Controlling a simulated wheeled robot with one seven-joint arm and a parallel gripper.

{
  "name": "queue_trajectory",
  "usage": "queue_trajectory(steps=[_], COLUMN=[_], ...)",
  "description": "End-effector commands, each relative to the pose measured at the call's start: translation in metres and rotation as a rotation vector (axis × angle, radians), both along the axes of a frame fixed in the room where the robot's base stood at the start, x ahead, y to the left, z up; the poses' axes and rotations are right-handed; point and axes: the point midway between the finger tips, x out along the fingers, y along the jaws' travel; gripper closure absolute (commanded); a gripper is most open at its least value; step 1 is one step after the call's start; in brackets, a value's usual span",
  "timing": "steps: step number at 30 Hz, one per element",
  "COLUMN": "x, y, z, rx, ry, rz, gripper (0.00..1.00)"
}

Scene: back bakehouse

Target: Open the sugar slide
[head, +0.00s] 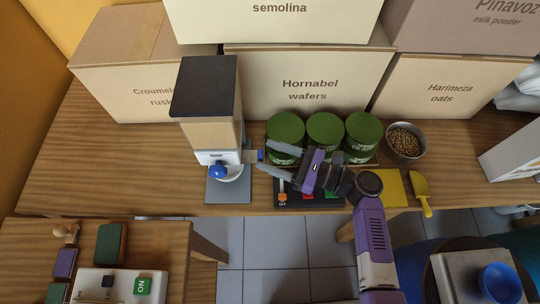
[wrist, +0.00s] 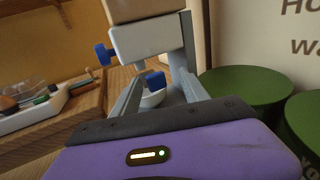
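The dispenser (head: 212,130), with a dark lid, tan hopper and white lower block, stands on the back table. A blue tab (head: 260,156) sticks out of its right side and is probably the slide's handle. A blue knob (head: 217,171) is on its front. In the wrist view, the white block (wrist: 145,42) has the blue knob (wrist: 102,54) at left and the blue tab (wrist: 155,80) nearer me. My gripper (head: 264,157) is open, pointing left at the dispenser. The tab shows between its fingers in the wrist view; I cannot tell if they touch it.
A white bowl (head: 232,174) sits under the dispenser's outlet. Green tins (head: 325,132) stand close behind my gripper. A dark switch panel (head: 320,199) lies below it. A bowl of grain (head: 404,140) and a yellow scoop (head: 420,190) are at right. Large cartons (head: 310,85) line the back.

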Motion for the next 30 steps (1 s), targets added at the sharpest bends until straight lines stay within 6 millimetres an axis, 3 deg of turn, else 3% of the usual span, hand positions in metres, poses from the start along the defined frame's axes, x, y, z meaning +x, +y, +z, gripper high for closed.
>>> queue_trajectory(steps=[13, 24, 30], x=[-0.004, -0.026, -0.033], y=[-0.002, -0.053, -0.068], z=[-0.002, -0.003, -0.002], rx=[0.0, -0.001, 0.0], ry=[0.004, 0.004, 0.003], rz=[0.006, 0.003, 0.004], gripper=[0.49, 0.49, 0.49])
